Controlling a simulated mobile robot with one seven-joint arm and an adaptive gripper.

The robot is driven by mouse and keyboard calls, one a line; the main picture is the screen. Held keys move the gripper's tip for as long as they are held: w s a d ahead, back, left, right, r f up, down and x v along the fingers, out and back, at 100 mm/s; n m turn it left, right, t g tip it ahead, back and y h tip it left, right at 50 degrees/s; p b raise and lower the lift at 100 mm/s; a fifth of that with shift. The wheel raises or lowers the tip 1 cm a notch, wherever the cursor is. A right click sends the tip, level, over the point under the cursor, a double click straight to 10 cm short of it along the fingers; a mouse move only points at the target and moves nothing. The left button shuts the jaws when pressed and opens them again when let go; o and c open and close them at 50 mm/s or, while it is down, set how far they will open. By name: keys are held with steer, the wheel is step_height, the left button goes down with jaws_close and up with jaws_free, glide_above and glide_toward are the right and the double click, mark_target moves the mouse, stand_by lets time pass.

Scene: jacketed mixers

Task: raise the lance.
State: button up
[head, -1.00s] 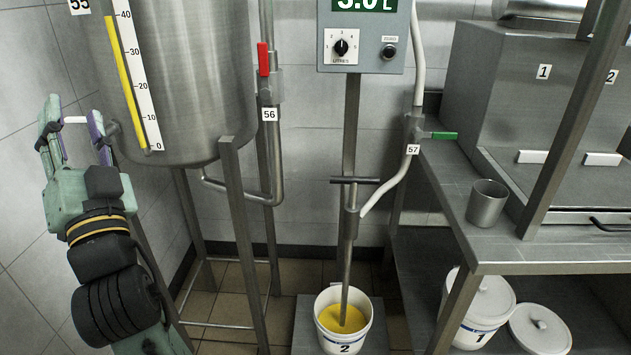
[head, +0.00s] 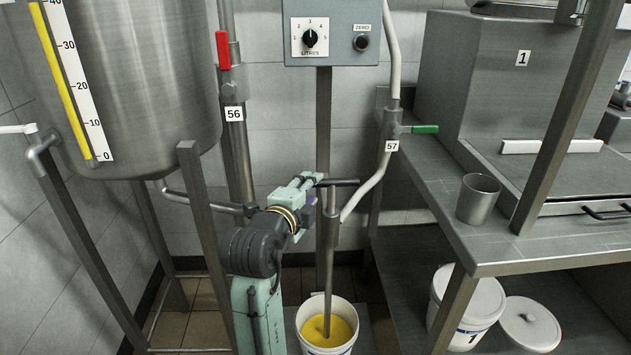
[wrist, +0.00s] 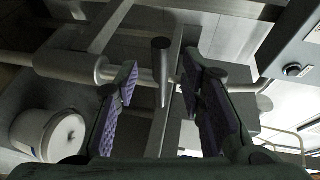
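The lance is a grey steel pipe (head: 327,275) standing upright, its lower end in yellow contents (head: 343,332) inside a white bucket (head: 306,341). A dark crossbar handle (head: 343,182) sits near its top, where a white hose (head: 362,197) joins. My gripper (head: 313,187) is at the left end of this handle. In the wrist view my gripper (wrist: 163,92) is open, its purple-padded fingers apart. The handle's dark end (wrist: 161,58) shows in the gap between them, apparently clear of both pads. The lance pipe (wrist: 65,65) runs across behind it.
A steel tank (head: 150,90) on legs stands left, with a red-levered pipe (head: 222,52) beside it. A control box (head: 333,30) hangs above the lance. A steel bench (head: 430,190) with a metal cup (head: 478,198) stands right; lidded bucket 1 (head: 465,310) is below.

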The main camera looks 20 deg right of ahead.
steer(key=shift+x, duration=2.4)
steer(key=shift+a, duration=0.1)
jaws_close()
